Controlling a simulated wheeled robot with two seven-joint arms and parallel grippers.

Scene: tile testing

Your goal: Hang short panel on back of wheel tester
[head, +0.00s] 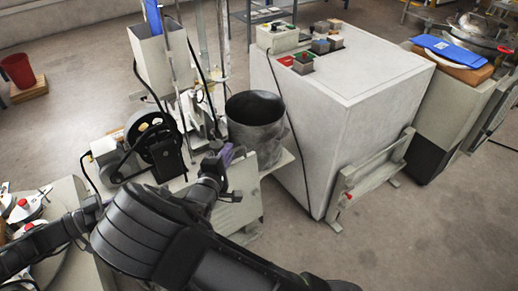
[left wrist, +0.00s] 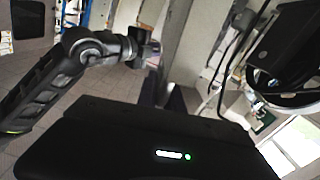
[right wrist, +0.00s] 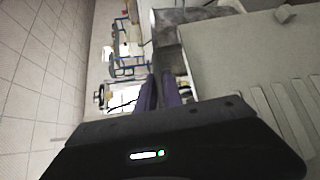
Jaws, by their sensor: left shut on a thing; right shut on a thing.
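The short panel (head: 238,196) is a pale grey plate with slots, held upright beside the wheel tester (head: 158,143), a machine with a black wheel and metal posts. I cannot tell whether panel and tester touch. My right gripper (head: 228,153) is shut on the panel's upper edge; its purple fingers (right wrist: 160,92) and the slotted panel (right wrist: 245,75) show in the right wrist view. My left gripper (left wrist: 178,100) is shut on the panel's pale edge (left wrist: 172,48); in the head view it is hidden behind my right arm.
A dark metal bucket (head: 255,112) stands right behind the panel. A large white cabinet (head: 340,90) is to the right, with a framed panel (head: 370,172) against its side. Floor at right front is clear.

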